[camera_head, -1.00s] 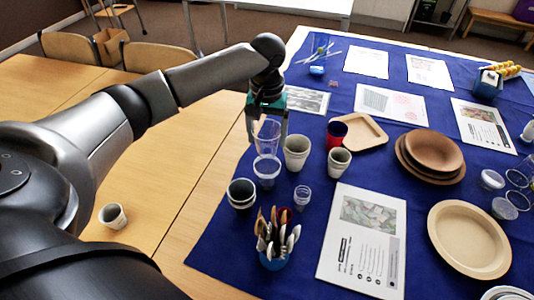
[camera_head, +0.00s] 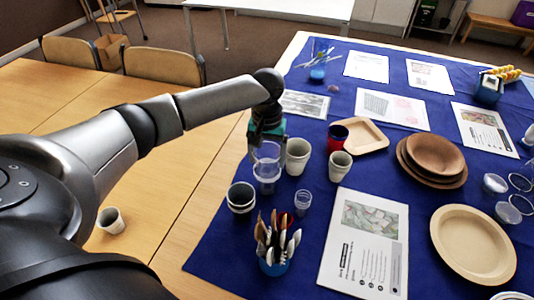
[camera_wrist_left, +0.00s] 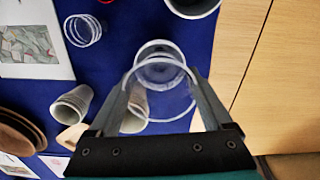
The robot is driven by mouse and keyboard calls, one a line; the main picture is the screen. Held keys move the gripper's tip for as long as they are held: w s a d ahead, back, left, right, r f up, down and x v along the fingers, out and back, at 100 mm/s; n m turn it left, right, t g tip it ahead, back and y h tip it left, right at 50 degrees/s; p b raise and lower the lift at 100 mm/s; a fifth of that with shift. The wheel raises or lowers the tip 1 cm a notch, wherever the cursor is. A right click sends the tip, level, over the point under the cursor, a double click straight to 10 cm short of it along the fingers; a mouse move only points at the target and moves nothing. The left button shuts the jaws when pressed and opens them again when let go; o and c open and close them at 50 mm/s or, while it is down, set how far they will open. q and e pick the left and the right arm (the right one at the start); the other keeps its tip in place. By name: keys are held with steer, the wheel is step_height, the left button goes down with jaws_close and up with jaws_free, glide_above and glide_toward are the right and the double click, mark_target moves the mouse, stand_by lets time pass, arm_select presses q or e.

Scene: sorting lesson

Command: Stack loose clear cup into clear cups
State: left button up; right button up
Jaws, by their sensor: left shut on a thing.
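My left gripper (camera_head: 266,146) points down, shut on a clear cup (camera_head: 265,154), which also shows between the fingers in the left wrist view (camera_wrist_left: 165,101). The clear cups (camera_head: 267,184) stand upright on the blue cloth directly below. In the left wrist view their rim (camera_wrist_left: 158,45) lies just beyond the held cup. The held cup's lower part overlaps them in the head view and appears to be inside them; the exact depth is hard to tell through the clear walls. My right gripper is not in view.
A red cup (camera_head: 338,136) and a square plate (camera_head: 366,136) are further right.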

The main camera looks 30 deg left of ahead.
arm_select(q)
steer(key=shift+f, duration=0.2)
steer(key=o, duration=1.1)
steer(key=shift+r, duration=0.1)
steer(key=shift+r, duration=0.35)
step_height(320, 180, up, 12)
steer(key=shift+r+p, duration=0.2)
steer(key=shift+p, duration=1.05)
steer(key=shift+r, duration=0.1)
